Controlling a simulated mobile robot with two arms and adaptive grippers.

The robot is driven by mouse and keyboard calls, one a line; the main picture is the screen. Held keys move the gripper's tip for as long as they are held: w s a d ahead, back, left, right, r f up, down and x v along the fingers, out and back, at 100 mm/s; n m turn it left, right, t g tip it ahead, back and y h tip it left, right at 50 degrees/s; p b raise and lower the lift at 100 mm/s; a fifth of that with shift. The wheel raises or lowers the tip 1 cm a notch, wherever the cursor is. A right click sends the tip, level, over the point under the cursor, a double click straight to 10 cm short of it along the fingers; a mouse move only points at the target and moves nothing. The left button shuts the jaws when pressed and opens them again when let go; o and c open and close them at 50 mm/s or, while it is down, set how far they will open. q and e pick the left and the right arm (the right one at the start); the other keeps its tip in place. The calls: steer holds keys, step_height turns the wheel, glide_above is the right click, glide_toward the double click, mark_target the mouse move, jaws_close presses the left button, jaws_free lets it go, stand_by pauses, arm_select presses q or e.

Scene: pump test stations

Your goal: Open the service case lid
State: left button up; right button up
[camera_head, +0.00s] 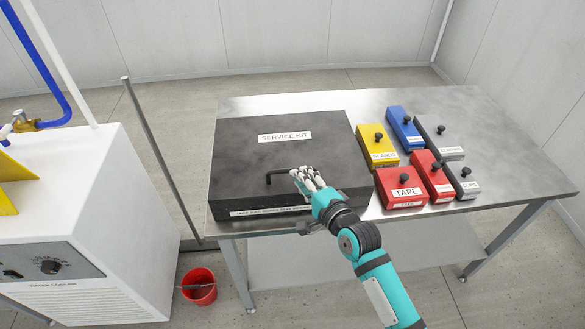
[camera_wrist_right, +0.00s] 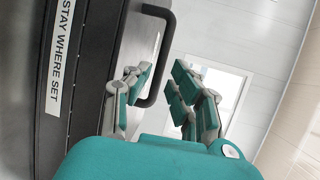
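The black service case (camera_head: 255,160) lies on the metal table with its lid down and a "SERVICE KIT" label on top. A black bar handle (camera_head: 283,173) stands on the lid near the front edge; it also shows in the right wrist view (camera_wrist_right: 166,50). My right gripper (camera_head: 304,178) is at the right end of the handle. In the right wrist view its fingers (camera_wrist_right: 160,88) are apart, with the handle's bar between them and a gap on the right side. My left gripper is not in view.
Labelled yellow, blue, red and grey boxes (camera_head: 404,187) with black knobs stand right of the case. The metal table (camera_head: 510,160) is clear at its right end. A white machine (camera_head: 120,240) stands left, with a red bucket (camera_head: 198,287) on the floor between.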

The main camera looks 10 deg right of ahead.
steer(key=x, duration=0.5)
jaws_close()
stand_by(0.4)
